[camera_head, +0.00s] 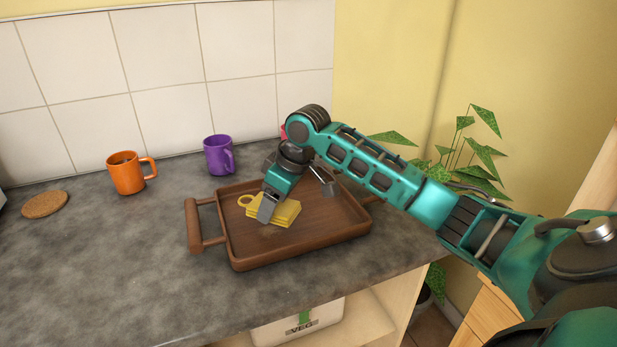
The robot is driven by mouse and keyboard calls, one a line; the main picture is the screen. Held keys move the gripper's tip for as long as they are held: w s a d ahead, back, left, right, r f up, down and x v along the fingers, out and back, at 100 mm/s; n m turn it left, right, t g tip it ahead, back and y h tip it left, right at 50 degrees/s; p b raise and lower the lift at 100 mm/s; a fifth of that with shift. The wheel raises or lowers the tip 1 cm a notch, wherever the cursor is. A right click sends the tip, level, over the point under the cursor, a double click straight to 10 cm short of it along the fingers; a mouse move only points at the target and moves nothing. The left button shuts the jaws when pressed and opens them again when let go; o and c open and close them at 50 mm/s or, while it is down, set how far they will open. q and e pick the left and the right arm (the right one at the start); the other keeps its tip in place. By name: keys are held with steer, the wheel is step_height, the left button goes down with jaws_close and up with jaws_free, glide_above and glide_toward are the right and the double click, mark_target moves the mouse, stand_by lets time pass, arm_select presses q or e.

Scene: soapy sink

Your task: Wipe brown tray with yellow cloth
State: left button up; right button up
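The brown wooden tray (339,226) sits on the grey counter, with a handle at its left end. The yellow cloth (286,213) lies folded in layers inside the tray, left of its middle, with a small loop at its left. My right gripper (268,208) reaches down from above, and a grey finger is at the cloth, covering part of it. My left gripper is not in view.
An orange mug (126,176) and a purple mug (217,158) stand behind and left of the tray. A round cork coaster (45,204) lies at the far left. A plant (478,150) stands at the right. The counter's front left is clear.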

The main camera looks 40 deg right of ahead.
step_height(320, 180, up, 3)
steer(key=shift+r, duration=0.2)
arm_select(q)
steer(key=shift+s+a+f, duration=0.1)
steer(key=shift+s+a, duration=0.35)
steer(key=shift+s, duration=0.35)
arm_select(e)
steer(key=shift+r, duration=0.55)
steer(key=shift+s+d, duration=0.1)
